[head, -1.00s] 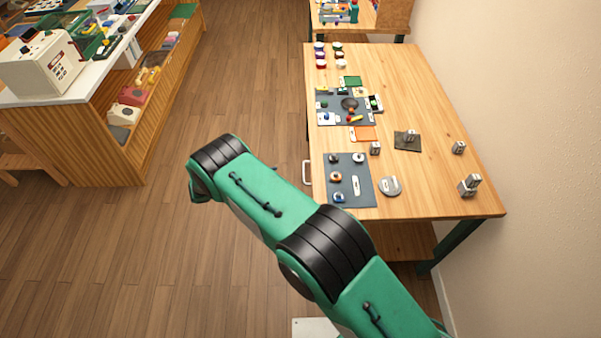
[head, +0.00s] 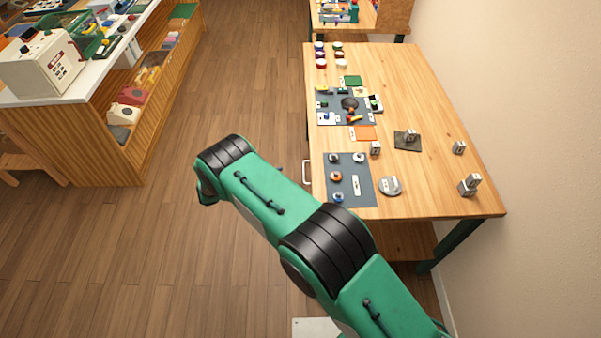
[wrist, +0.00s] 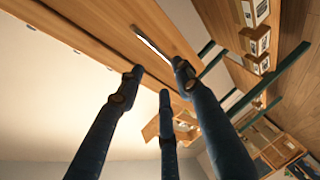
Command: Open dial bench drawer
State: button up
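The dial bench (head: 430,95) is a light wooden table on the right in the head view. Its pale drawer handle (head: 306,172) sticks out from the bench's left side; the drawer looks closed. In the wrist view the handle (wrist: 152,43) is a bright bar on the wooden drawer front (wrist: 105,35), tilted in the picture. My gripper (wrist: 158,74) has dark blue fingers, spread apart and empty. The fingertips point at the drawer front, with the handle just beyond them; I cannot tell the exact gap. In the head view my arm hides the gripper.
A grey mat (head: 349,200) with dials and a round grey disc (head: 390,186) lie on the bench near the handle. Small metal blocks (head: 468,185) stand at the right. A shelf counter (head: 125,100) stands at the left. The wooden floor (head: 245,90) between is clear.

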jog(key=x, duration=1)
jog(key=shift+d+b, duration=0.3)
jog(key=shift+b, duration=0.15)
jog(key=shift+w, duration=0.1)
jog(key=shift+c, duration=0.3)
grip_shut()
